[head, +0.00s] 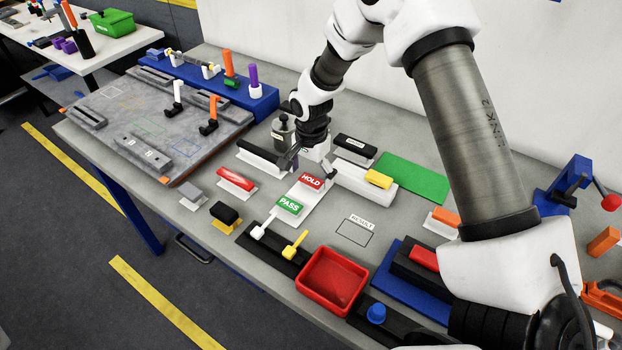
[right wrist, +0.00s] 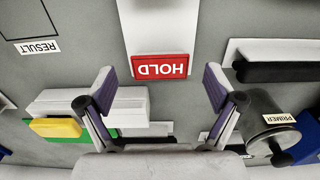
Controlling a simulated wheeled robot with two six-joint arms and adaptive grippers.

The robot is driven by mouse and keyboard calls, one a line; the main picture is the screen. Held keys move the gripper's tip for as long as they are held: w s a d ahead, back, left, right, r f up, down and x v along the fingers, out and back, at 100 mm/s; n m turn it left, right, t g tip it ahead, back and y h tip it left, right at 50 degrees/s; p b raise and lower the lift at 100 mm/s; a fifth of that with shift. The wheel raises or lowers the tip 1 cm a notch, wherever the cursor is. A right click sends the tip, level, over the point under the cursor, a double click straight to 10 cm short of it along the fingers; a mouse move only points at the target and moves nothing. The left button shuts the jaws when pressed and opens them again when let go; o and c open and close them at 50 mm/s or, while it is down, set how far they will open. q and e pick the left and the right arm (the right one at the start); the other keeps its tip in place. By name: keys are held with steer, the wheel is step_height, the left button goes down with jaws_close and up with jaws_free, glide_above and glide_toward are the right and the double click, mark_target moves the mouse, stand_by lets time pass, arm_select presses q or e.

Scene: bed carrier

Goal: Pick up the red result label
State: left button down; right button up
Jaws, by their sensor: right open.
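The red result label (head: 311,181), marked HOLD, lies at the far end of a white holder strip (head: 299,198). It also shows upside down in the right wrist view (right wrist: 160,67), centred just beyond my fingertips. A green label (head: 290,205) marked PASS lies on the same strip, nearer the table's front edge. My right gripper (head: 311,166) is open and empty, pointing down just behind the red label. In the right wrist view its two fingers (right wrist: 160,90) are spread wider than the label, with nothing between them. My left gripper is not in view.
An empty outline marked RESULT (head: 355,232) is on the grey table. A red tray (head: 332,281) stands toward the front. A white block with a yellow piece (head: 378,179) is right of the gripper, and a PRIMER canister (right wrist: 267,122) is close to one finger.

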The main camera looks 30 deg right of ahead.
steer(key=shift+s+a, duration=0.1)
steer(key=shift+w+f, duration=0.2)
steer(key=shift+f, duration=0.1)
steer(key=shift+s, duration=0.1)
steer(key=c, duration=0.8)
